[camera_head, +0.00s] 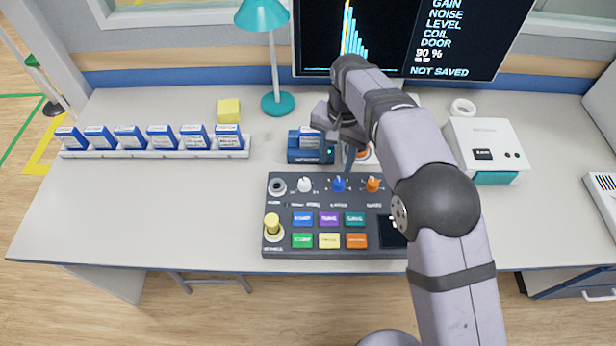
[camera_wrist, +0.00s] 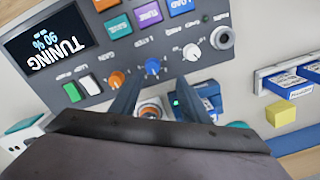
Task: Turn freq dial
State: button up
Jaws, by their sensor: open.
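The dark control panel (camera_head: 283,249) carries a white dial (camera_head: 304,184), a blue dial (camera_head: 339,184) and an orange dial (camera_head: 372,184) along its upper row. Their small labels are too blurred to tell which one is the freq dial. The wrist view shows the white dial (camera_wrist: 192,52), blue dial (camera_wrist: 152,67) and orange dial (camera_wrist: 117,77). My gripper (camera_head: 348,158) is open and empty, above the panel's back edge near the blue dial. In the wrist view, the fingers of my gripper (camera_wrist: 160,84) point toward the blue dial, which lies just beyond and between their tips.
Coloured buttons (camera_head: 329,219), a yellow knob (camera_head: 272,224) and a screen reading TUNING 90 % (camera_wrist: 48,42) are on the panel. A blue box (camera_head: 303,157) stands behind it. A teal lamp (camera_head: 277,103), card rack (camera_head: 160,153) and white device (camera_head: 483,135) stand farther off.

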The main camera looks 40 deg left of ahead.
send_over(305, 181)
jog(key=shift+d+f, duration=0.15)
jog(key=shift+f, duration=0.55)
jog(key=shift+f+p, duration=0.95)
jog(key=shift+f, duration=2.7)
jog(key=c, duration=1.1)
jog(key=shift+o, duration=0.2)
jog(key=shift+n, duration=0.4)
